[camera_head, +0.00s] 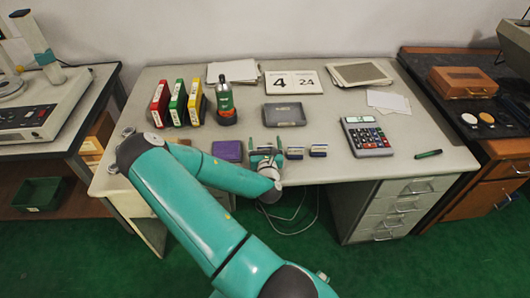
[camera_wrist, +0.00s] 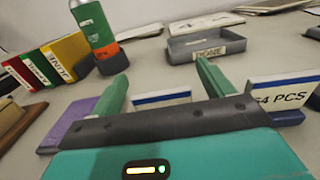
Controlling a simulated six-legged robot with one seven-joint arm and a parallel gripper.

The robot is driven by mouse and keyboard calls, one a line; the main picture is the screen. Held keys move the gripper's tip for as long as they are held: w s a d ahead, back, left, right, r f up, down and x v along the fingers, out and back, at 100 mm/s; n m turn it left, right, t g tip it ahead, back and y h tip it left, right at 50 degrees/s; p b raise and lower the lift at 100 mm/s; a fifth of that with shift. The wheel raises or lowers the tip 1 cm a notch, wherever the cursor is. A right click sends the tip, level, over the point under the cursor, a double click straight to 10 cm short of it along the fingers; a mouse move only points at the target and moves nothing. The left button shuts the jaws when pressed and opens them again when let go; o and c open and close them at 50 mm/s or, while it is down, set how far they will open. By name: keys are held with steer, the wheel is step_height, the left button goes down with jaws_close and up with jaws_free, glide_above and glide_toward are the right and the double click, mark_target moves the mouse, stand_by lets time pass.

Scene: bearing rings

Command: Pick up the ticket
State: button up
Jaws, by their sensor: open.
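My gripper (camera_head: 265,145) is open, low over the front edge of the desk. In the wrist view its two green fingers (camera_wrist: 160,78) stand apart, with a white ticket with a blue stripe (camera_wrist: 162,98) between or just beyond them; contact cannot be told. Its lower part and any print are hidden by my gripper. A second white ticket (camera_wrist: 284,92), reading "64 PCS", stands upright to the right of the right finger. In the head view two small blue-and-white pieces, one (camera_head: 295,152) and another (camera_head: 318,150), stand right of my gripper.
A grey tray (camera_head: 284,123) marked "DONE" in the wrist view lies behind. A purple block (camera_head: 228,151) is close on the left. A green bottle (camera_head: 225,98) and upright coloured binders (camera_head: 178,103) stand back left. A calculator (camera_head: 367,136) and green marker (camera_head: 428,154) lie right.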

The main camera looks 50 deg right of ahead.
steer(key=c, duration=1.1)
steer(key=shift+r, duration=0.1)
